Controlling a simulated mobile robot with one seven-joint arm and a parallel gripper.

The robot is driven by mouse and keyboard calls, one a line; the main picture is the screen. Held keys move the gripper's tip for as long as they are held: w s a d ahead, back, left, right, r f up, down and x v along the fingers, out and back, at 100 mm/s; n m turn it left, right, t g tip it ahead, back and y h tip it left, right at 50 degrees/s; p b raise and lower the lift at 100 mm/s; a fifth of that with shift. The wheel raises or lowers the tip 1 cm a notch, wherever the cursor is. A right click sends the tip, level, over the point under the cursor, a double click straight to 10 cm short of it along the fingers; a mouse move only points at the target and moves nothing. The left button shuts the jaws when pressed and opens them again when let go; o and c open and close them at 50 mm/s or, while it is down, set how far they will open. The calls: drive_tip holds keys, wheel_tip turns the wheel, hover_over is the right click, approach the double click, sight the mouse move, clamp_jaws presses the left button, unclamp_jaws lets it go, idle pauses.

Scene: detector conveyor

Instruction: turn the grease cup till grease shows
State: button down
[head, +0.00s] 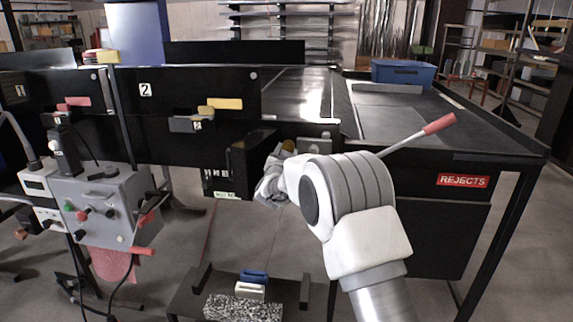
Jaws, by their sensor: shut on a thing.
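A small brass-yellow cup (289,145), apparently the grease cup, shows at the end of the conveyor frame, just right of a black box. My gripper (284,153) is up against it and shut on it. My pale wrist and arm reach in from the lower right and hide most of the fingers and the cup's lower part. The picture is too small to show any grease at the cup.
The black box (245,165) stands close left of my gripper. A red-handled lever (438,124) slants up behind my arm. The rejects table (400,118) carries a blue bin (403,72). A grey control box (105,205) stands left; a low stand (188,298) is below.

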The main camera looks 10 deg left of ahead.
drive_tip(key=shift+f+m+b, duration=0.15)
drive_tip(key=shift+m+b, duration=1.55)
drive_tip(key=shift+c, duration=1.8)
unclamp_jaws()
drive_tip(key=s, duration=1.7)
drive_tip(key=shift+s+a+b, duration=0.25)
drive_tip(key=shift+a+b, duration=0.05)
drive_tip(key=shift+r, duration=0.2)
